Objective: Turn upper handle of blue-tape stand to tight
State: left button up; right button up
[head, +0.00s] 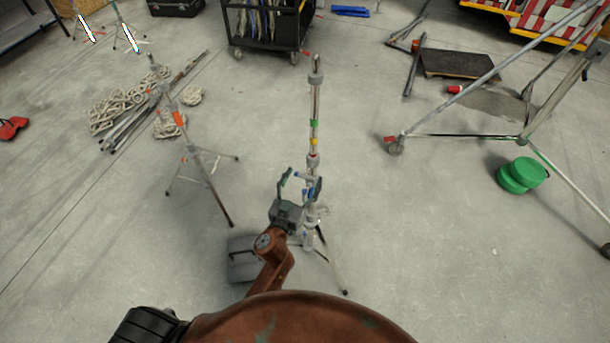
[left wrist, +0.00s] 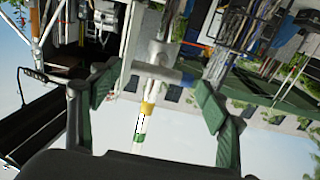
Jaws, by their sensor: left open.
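The stand (head: 315,95) is an upright metal pole on splayed legs in the middle of the head view. It has green and yellow bands, and blue shows lower down beside my gripper. My left gripper (head: 302,181) is open at mid-height of the pole, its green-padded fingers pointing up toward it. In the left wrist view, the open fingers (left wrist: 157,95) appear on either side of the pole and its pale collar with a crosswise handle (left wrist: 157,70). Nothing is clearly gripped, and contact cannot be told. My right gripper is not in view.
A stand with orange tape (head: 196,150) is at left, near coiled rope (head: 118,105). A grey case (head: 243,260) lies beside my left arm. A black cart (head: 265,30) stands behind. At right are a wheeled frame (head: 460,136) and green discs (head: 522,175).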

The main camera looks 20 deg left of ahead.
pick_arm(q)
jog(key=shift+w, duration=0.75)
jog(key=shift+c, duration=0.6)
jog(key=c, duration=1.1)
